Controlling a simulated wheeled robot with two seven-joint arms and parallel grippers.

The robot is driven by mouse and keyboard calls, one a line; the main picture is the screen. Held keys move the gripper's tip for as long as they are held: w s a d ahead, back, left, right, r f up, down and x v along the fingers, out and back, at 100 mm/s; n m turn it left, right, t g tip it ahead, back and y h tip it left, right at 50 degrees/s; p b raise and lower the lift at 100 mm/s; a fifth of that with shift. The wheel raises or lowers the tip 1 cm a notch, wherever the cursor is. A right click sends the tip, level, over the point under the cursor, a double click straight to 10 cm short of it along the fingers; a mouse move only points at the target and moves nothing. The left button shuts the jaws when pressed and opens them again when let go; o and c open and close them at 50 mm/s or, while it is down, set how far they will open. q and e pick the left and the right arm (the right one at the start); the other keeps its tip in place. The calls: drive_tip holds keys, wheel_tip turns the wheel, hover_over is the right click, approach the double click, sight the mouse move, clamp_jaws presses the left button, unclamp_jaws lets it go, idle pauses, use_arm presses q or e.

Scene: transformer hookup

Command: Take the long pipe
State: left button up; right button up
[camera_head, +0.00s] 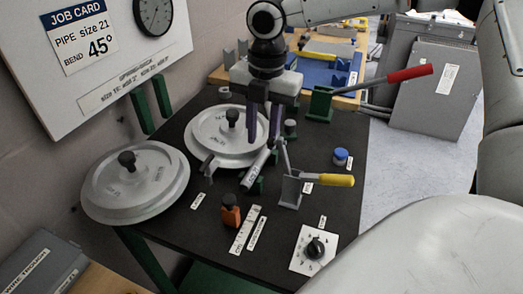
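My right gripper (263,137) reaches down over the bending bench, with two purple-tipped fingers apart and a gap between them. No held pipe shows between the fingers. A short silver tube-like piece (257,166) lies slanted just below the fingertips, beside the far round plate (212,133); I cannot tell whether it is a pipe or part of the bender. No piece is clearly recognisable as the long pipe. A blue tray (325,70) with grey pieces and a yellow bar stands behind, partly hidden by my arm. My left gripper is not in view.
A second round plate (133,183) sits at the bench's left edge. A yellow-handled lever (325,180), a red-handled lever (402,75), an orange bottle-like item (230,211), a blue-capped item (341,157) and a dial (314,250) stand on the dark bench. A job card (83,36) hangs behind.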

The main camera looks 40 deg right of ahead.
sight(261, 156)
wheel_tip(261, 156, down, 7)
drive_tip(key=shift+w+r, duration=0.15)
drive_tip(key=shift+r, duration=0.05)
drive_tip(key=shift+c, duration=0.6)
clamp_jaws()
